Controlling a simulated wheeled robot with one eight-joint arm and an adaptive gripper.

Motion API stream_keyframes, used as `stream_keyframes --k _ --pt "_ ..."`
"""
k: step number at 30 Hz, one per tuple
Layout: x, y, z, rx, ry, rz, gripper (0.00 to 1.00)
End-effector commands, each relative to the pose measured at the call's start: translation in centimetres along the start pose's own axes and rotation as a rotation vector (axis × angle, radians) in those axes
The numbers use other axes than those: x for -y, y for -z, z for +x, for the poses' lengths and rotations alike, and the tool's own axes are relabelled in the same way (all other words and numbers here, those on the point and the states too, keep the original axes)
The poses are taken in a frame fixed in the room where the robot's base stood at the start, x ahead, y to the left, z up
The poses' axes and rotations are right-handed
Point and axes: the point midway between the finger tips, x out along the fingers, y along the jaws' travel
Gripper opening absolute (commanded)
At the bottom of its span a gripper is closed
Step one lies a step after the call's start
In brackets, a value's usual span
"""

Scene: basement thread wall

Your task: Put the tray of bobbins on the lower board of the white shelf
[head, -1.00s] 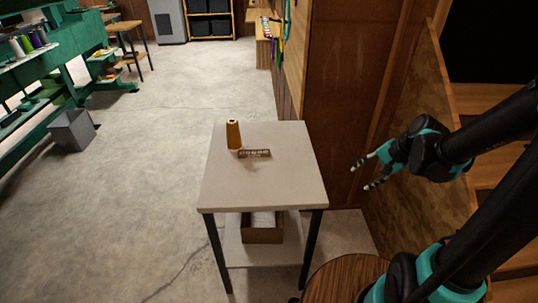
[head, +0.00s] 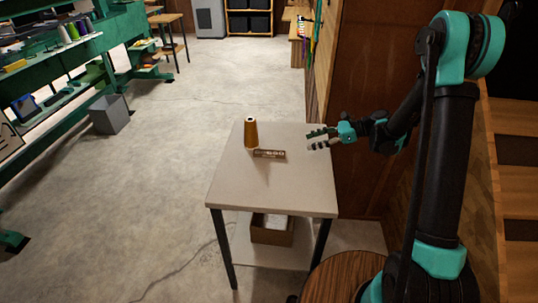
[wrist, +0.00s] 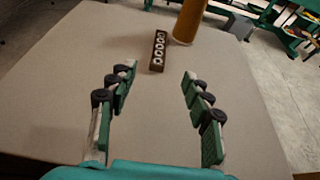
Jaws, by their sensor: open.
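The tray of bobbins (head: 270,154) is a small brown strip with several round bobbins in it. It lies on the top of a pale table (head: 262,190), close to a tan thread cone (head: 251,134). In the wrist view the tray (wrist: 158,51) lies ahead, beyond my fingertips, with the cone (wrist: 190,20) just to its right. My gripper (head: 320,139) is open and empty, over the right side of the tabletop; its spread fingers also show in the wrist view (wrist: 158,85). I cannot make out a white shelf with certainty.
An open box (head: 271,230) with white contents stands on the table's lower board. A wooden wall (head: 370,170) rises right of the table. A round wooden top (head: 340,280) is in front. A grey bin (head: 109,114) and green racks stand left. The front tabletop is clear.

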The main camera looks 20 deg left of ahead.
Motion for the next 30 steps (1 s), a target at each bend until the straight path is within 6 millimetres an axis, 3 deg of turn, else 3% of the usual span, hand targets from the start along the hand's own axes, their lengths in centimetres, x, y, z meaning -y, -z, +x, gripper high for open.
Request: stream_keyframes --k 13,25,30 --pt "-0.1 0.1 8.7 -0.002 -0.002 -0.004 0.50" --pt "0.0 0.2 11.5 -0.003 0.000 -0.003 0.50" --pt "0.0 0.7 13.8 -0.003 -0.001 -0.004 0.50"
